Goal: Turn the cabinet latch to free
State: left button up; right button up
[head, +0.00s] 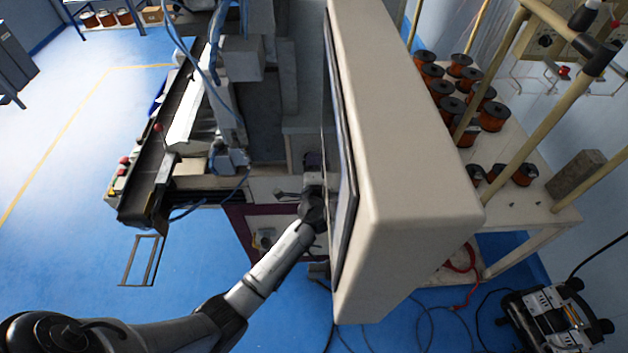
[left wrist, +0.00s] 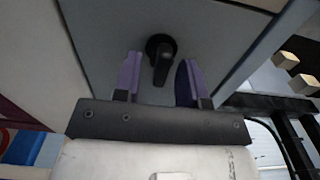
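The cabinet latch (left wrist: 161,64) is a black knob with a round base and a short handle on a grey panel in the left wrist view. Its handle points down toward my palm, tilted slightly. My left gripper (left wrist: 157,68) is open, with one purple finger on each side of the latch and a visible gap on both sides. In the head view my left gripper (head: 318,190) is at the left side of the large beige cabinet (head: 400,150). The latch cannot be made out there. My right gripper is not in view.
A winding machine with a dark conveyor (head: 185,110) stands left of the cabinet. A table (head: 535,205) with several copper coils stands to the right. Cables lie on the blue floor near a black-and-white unit (head: 550,318). The floor at the left is open.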

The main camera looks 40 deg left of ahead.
pick_arm(q)
jog(key=v, duration=1.3)
jog(key=shift+b, duration=0.4)
jog(key=s+d+f+n+g+h, duration=0.2)
jog(key=s+f+n+g+h, duration=0.15)
jog(key=s, duration=0.65)
jog(key=s+d+f+n+g+h, duration=0.25)
jog(key=s+h, duration=0.25)
jog(key=s, duration=0.4)
jog(key=s+d+f+n+g+h, duration=0.1)
jog(key=s+f+n+g+h, duration=0.2)
jog(key=s, duration=0.7)
notch_tip(320, 180, up, 23)
jog(key=m+g+p, duration=0.1)
jog(key=p, duration=2.3)
jog(key=shift+w+d+r, duration=0.15)
jog(key=shift+w+d, duration=0.05)
jog(key=shift+w, duration=0.15)
